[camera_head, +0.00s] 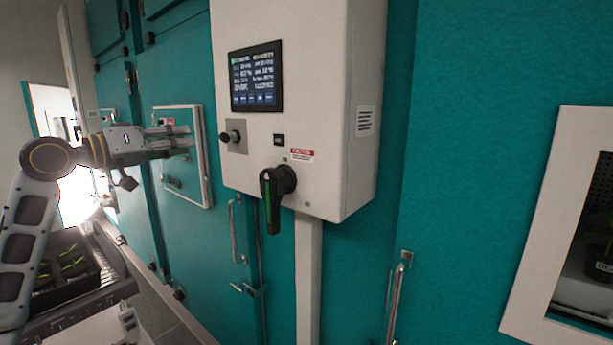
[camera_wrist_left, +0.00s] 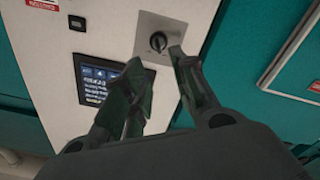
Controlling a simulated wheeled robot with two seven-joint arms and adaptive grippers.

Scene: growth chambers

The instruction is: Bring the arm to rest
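My left arm comes in from the left in the head view. Its gripper (camera_head: 188,142) points right, toward the white control box (camera_head: 350,70), and stops short of the small black knob (camera_head: 231,137) on the box's face. In the left wrist view the two dark fingers (camera_wrist_left: 157,62) stand apart with nothing between them. Beyond their tips, the knob on its grey plate (camera_wrist_left: 158,42) shows. Nothing is held. My right gripper is not in view.
The box carries a lit screen (camera_head: 256,77) and a large black handle (camera_head: 275,190) with a green stripe. Teal chamber walls (camera_head: 470,170) with metal door handles (camera_head: 398,290) lie around it. A dark tray (camera_head: 95,272) of seedlings stands at lower left.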

